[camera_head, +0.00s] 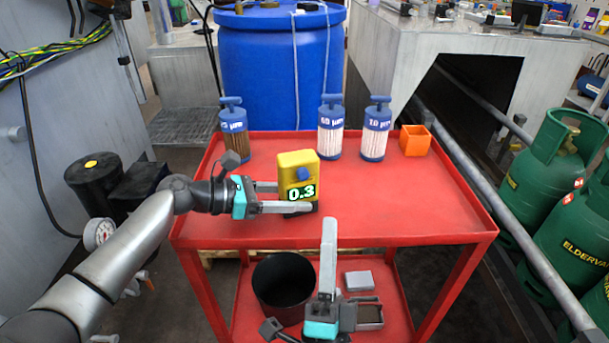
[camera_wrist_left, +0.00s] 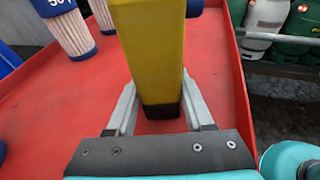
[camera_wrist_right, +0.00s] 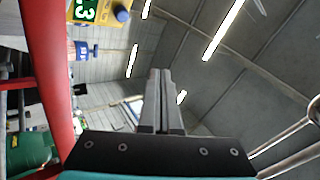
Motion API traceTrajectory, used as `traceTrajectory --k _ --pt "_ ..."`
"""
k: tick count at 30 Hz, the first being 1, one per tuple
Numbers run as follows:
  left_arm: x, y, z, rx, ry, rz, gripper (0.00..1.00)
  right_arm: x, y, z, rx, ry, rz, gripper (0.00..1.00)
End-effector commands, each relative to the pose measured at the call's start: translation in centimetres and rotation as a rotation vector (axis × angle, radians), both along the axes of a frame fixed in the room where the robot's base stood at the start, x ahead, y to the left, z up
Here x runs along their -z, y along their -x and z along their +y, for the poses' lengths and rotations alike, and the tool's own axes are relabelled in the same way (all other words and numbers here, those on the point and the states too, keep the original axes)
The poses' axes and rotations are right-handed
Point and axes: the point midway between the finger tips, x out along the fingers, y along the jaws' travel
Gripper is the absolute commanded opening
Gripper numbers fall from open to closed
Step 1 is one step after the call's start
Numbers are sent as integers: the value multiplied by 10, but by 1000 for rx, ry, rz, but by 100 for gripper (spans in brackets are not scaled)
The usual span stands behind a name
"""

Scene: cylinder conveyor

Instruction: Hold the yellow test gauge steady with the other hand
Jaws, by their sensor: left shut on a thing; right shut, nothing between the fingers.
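The yellow test gauge (camera_head: 298,170) stands upright above the middle of the red cart top, its display reading 0.3 and a blue knob on its front. My left gripper (camera_head: 290,197) is shut on the gauge, one finger on each side. In the left wrist view the gauge (camera_wrist_left: 155,50) fills the space between the two fingers (camera_wrist_left: 160,108). I cannot tell whether its dark base touches the cart. My right gripper (camera_head: 329,225) is shut and empty, pointing up in front of the cart's near edge. It also shows with fingers together in the right wrist view (camera_wrist_right: 160,85).
Three blue-capped filter cartridges (camera_head: 331,127) and an orange box (camera_head: 414,140) stand along the back of the red cart (camera_head: 440,205). A black bucket (camera_head: 285,285) and a grey box (camera_head: 358,281) are on the lower shelf. Green gas cylinders (camera_head: 545,180) stand at right.

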Motion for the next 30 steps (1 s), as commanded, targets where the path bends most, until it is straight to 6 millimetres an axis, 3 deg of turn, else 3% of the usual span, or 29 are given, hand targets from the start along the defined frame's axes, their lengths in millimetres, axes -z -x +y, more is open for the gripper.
traceTrajectory --k 5,21,30 --pt "2 0 1 -2 -4 3 0 0 -10 3 0 1 -1 0" --pt "2 0 1 -2 -4 3 0 0 -75 23 1 2 0 0" --pt "2 0 1 -2 -4 3 0 0 -84 26 1 2 2 0"
